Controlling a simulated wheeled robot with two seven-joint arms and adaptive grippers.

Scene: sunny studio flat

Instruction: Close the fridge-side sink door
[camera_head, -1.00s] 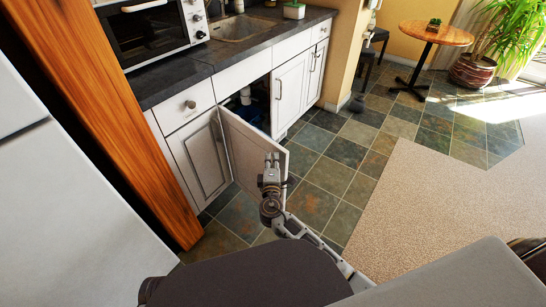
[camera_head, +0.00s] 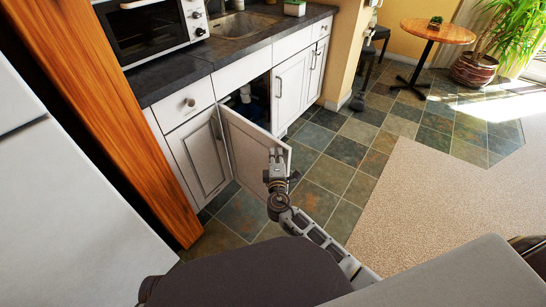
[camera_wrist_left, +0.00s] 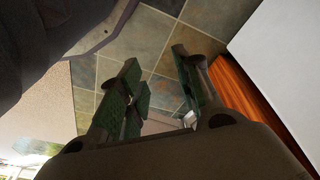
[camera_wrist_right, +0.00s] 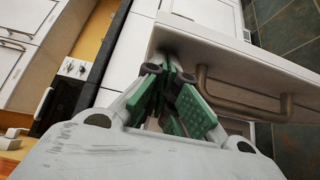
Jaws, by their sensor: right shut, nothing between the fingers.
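The fridge-side sink door (camera_head: 243,148) is a white cabinet door standing ajar, swung out from the sink cabinet. Its hinged side is at the left, near the closed cabinet door next to it. My right gripper (camera_head: 276,155) is shut and empty at the door's free edge. In the right wrist view, its fingertips (camera_wrist_right: 171,68) are close against the door panel (camera_wrist_right: 235,58), beside the metal bar handle (camera_wrist_right: 245,102); I cannot tell whether they touch. My left gripper (camera_wrist_left: 155,75) is open and empty above the tiled floor, and is not seen in the head view.
The white fridge (camera_head: 60,190) and wooden panel (camera_head: 105,120) stand at the left. Pipes show in the dark cabinet opening (camera_head: 255,100). The closed right sink door (camera_head: 290,90) is beside it. The tiled floor (camera_head: 340,150) to the right is clear.

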